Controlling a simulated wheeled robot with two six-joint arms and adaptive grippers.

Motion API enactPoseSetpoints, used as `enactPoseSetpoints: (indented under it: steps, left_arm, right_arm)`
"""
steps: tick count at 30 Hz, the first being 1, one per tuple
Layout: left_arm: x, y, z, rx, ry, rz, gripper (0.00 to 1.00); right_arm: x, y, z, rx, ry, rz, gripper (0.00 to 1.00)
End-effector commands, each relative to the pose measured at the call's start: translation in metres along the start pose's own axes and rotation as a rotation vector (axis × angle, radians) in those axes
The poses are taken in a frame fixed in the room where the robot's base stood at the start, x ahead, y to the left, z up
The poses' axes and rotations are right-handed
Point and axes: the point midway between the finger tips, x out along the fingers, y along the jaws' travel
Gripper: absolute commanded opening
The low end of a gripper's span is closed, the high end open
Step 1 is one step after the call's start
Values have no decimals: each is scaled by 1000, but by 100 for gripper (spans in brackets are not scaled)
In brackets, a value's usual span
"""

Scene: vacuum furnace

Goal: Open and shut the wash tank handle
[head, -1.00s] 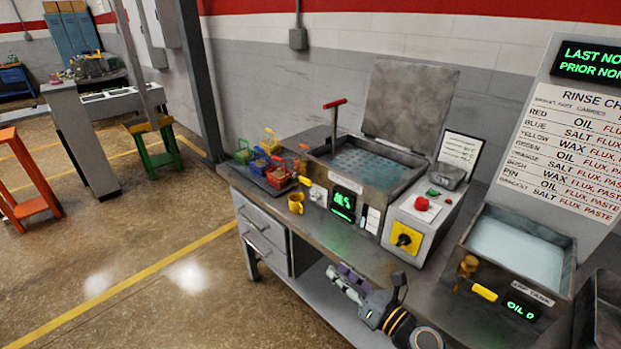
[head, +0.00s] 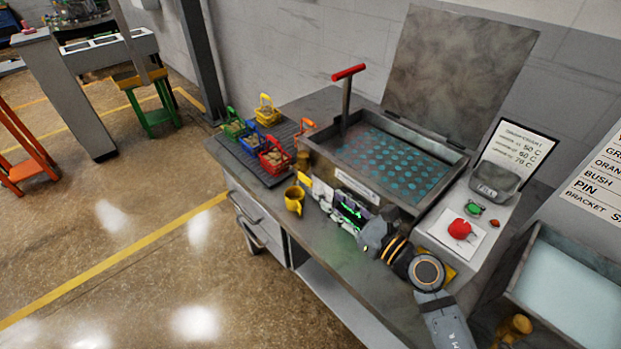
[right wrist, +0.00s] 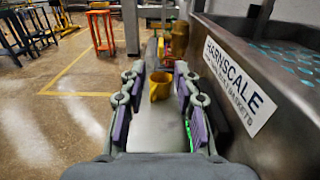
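The wash tank (head: 375,200) is a metal basin with a perforated teal surface inside and its lid raised at the back. A red T-shaped handle (head: 348,72) stands upright at its left end. A brass valve (head: 303,162) with a yellow lever (head: 304,179) is at its front left corner. Both show ahead in the right wrist view, the valve (right wrist: 180,38) and the lever (right wrist: 160,48). My right gripper (head: 328,198) is along the tank's front, pointing left toward the valve. Its fingers (right wrist: 159,82) are spread and empty. My left gripper is out of view.
Several coloured baskets (head: 272,156) sit on a dark mat at the left. A control box with a red button (head: 460,228) is right of the tank. A second tank (head: 570,285) is at the right edge.

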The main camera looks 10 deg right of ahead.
Motion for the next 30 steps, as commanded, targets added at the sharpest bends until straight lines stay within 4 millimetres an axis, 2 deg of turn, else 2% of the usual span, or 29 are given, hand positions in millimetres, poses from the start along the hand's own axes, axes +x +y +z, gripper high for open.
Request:
enactPoseSetpoints:
  steps: [5, 9, 13, 18, 25, 30]
  left_arm:
    - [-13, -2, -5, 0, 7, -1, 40]
    - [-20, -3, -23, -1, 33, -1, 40]
    - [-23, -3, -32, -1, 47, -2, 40]
    - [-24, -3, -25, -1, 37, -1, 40]
    - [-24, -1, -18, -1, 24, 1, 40]
    - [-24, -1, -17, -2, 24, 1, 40]
  right_arm:
    - [34, 0, 6, 8, -7, -3, 31]
    - [64, 1, 5, 7, -4, 1, 31]
    - [82, 1, 2, 5, -1, 0, 31]
    - [92, 1, 1, 3, 0, 1, 31]
    - [92, 1, 0, 3, 1, 1, 31]
    - [92, 1, 0, 3, 1, 1, 8]
